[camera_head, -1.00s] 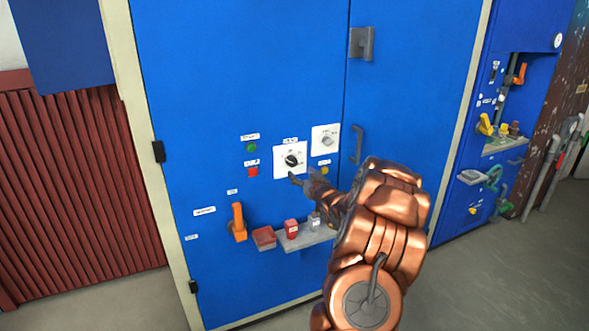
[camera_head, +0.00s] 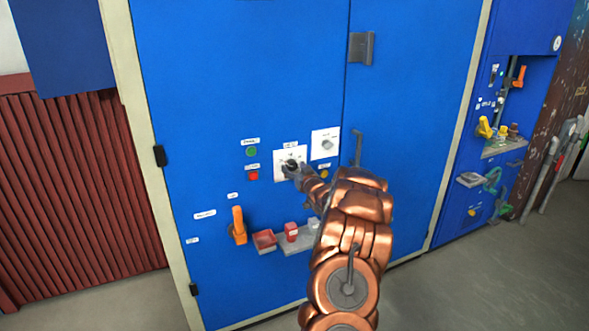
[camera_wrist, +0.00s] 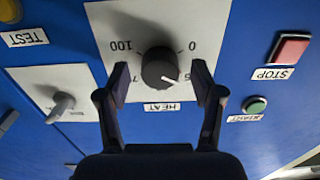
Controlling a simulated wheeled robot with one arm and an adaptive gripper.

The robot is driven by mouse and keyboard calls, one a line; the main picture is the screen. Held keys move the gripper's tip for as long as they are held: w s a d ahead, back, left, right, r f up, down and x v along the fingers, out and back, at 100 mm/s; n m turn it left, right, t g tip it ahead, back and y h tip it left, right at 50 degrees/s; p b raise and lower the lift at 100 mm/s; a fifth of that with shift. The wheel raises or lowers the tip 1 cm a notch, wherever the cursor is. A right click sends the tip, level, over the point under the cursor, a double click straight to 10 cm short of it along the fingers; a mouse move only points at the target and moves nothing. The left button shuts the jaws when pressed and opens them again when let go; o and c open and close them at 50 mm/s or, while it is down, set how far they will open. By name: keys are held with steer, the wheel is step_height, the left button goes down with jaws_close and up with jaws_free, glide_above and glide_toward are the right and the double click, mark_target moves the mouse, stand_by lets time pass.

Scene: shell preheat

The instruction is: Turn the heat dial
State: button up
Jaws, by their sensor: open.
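The heat dial (camera_wrist: 160,68) is a round dark knob with a white pointer mark on a white plate (camera_wrist: 205,20). The plate shows 100, 0 and a HEAT label, upside down in the wrist view. My gripper (camera_wrist: 160,82) is open, with one finger on each side of the dial. I cannot tell whether the fingers touch it. In the head view my gripper (camera_head: 293,170) is at the dial plate (camera_head: 281,157), and it partly hides the dial.
Near the dial are a second switch (camera_wrist: 62,106), a red STOP button (camera_wrist: 289,47), a green START button (camera_wrist: 255,105) and a yellow TEST button (camera_wrist: 10,10). Below are an orange lever (camera_head: 238,224) and a grey shelf (camera_head: 296,243) with red items. A cabinet handle (camera_head: 357,146) stands to the right.

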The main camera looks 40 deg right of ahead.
steer(key=shift+w, duration=0.1)
steer(key=shift+c, duration=0.3)
steer(key=c, duration=1.1)
steer(key=shift+f+b, duration=0.1)
steer(key=shift+b, duration=0.25)
steer(key=n+b, duration=0.1)
steer(key=b, duration=0.1)
steer(key=n+b, duration=0.1)
steer(key=shift+f+n+b, duration=0.25)
steer(key=shift+n+b, duration=0.05)
steer(key=shift+b, duration=0.05)
steer(key=n+b, duration=0.5)
steer(key=b, duration=0.1)
steer(key=shift+b, duration=0.35)
steer(key=n+b, duration=0.2)
steer(key=shift+r+n, duration=0.1)
steer(key=shift+n, duration=0.2)
steer(key=shift+r+n+b, duration=0.25)
steer(key=shift+n+b, duration=0.65)
steer(key=shift+b, duration=0.05)
